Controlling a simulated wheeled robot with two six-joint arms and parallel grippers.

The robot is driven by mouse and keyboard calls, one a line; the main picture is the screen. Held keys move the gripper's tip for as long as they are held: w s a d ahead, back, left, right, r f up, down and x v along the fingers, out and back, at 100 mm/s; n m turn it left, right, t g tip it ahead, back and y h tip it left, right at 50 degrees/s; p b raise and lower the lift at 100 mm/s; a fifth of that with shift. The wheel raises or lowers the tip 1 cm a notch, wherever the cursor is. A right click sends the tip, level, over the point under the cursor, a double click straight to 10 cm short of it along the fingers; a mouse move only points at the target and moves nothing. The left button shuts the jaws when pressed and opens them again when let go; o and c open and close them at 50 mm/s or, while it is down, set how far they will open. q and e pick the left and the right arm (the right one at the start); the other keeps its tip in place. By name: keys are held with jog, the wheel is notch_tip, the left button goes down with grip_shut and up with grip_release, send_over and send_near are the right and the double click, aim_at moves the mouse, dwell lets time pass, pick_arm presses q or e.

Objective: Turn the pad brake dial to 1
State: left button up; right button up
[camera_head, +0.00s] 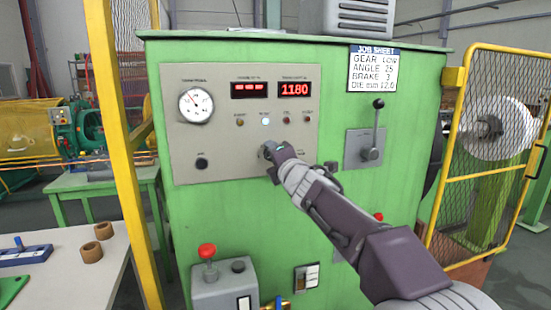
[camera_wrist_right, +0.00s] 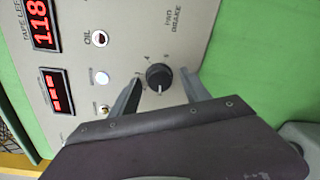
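The pad brake dial (camera_wrist_right: 159,77) is a round black knob on the grey panel, beside the printed words PAD BRAKE in the right wrist view. A light mark on it points toward the bottom of that picture; the number it points at cannot be read. My right gripper (camera_wrist_right: 158,94) is open, with one finger on each side of the dial. I cannot tell whether the fingers touch it. In the head view my right gripper (camera_head: 270,150) is at the panel's lower right and hides most of the dial. My left gripper is not in view.
The panel (camera_head: 225,145) also has a gauge (camera_head: 196,105), red displays, several small lamps and another black knob (camera_head: 202,163). The job sheet (camera_head: 373,69) reads BRAKE 3. A lever (camera_head: 372,145) stands right of the panel; a yellow post (camera_head: 115,130) stands left.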

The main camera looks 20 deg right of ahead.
jog(key=s, duration=0.9)
jog(key=shift+d+r, duration=0.15)
jog(key=shift+r, duration=0.05)
